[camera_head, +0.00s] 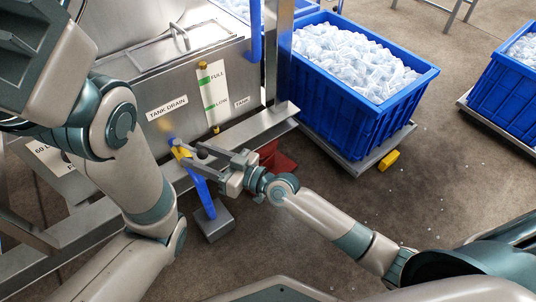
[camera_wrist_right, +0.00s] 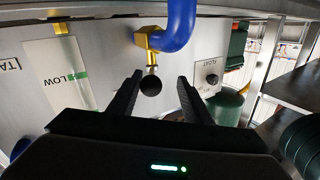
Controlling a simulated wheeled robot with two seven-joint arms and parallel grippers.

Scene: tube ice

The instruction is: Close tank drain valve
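The tank drain valve is a brass fitting (camera_head: 181,152) under the TANK DRAIN label, with a blue hose (camera_head: 198,180) running down from it. In the right wrist view the brass valve (camera_wrist_right: 150,40) joins the blue hose (camera_wrist_right: 182,25), and its short handle ends in a round black knob (camera_wrist_right: 151,85). My right gripper (camera_head: 193,155) is at the valve. In the right wrist view its two fingers (camera_wrist_right: 160,78) stand apart, with the knob appearing between them, nearer one finger. I cannot tell whether they touch it. My left arm enters from the left; its gripper is not visible.
A FULL/LOW level gauge (camera_head: 213,95) is on the steel tank beside the TANK DRAIN label (camera_head: 166,107). A steel frame rail (camera_head: 245,128) runs below. A blue crate of bagged ice (camera_head: 335,125) stands to the right.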

